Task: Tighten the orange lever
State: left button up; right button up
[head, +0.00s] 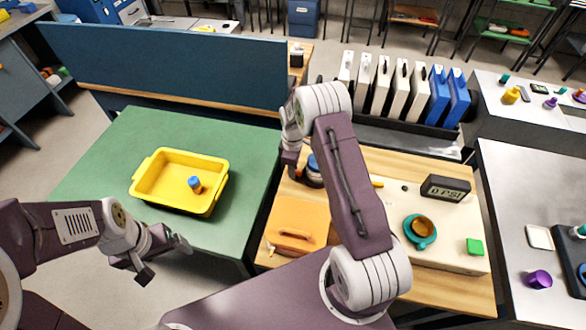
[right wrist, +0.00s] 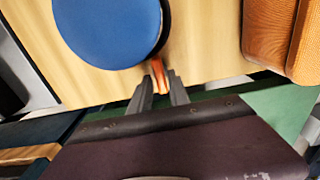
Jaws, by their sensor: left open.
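The orange lever (right wrist: 160,77) shows in the right wrist view, sticking out beside the rim of a round blue-topped thing (right wrist: 108,28). My right gripper (right wrist: 158,92) has its fingers on either side of the lever. I cannot tell whether they press on it. In the head view my right gripper (head: 290,160) is at the left edge of the wooden table, beside the blue-topped thing (head: 313,162), which my arm partly hides. The lever is hidden there. My left gripper (head: 164,260) is open and empty at the front of the green table.
A yellow tray (head: 148,197) with a small blue and orange piece (head: 195,184) stands on the green table (head: 105,165). An orange case (head: 300,218) lies on the wooden table (head: 440,300) near my right arm.

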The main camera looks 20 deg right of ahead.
notch_tip(320, 180, up, 9)
jog(key=shift+b, duration=0.35)
dwell(0.5)
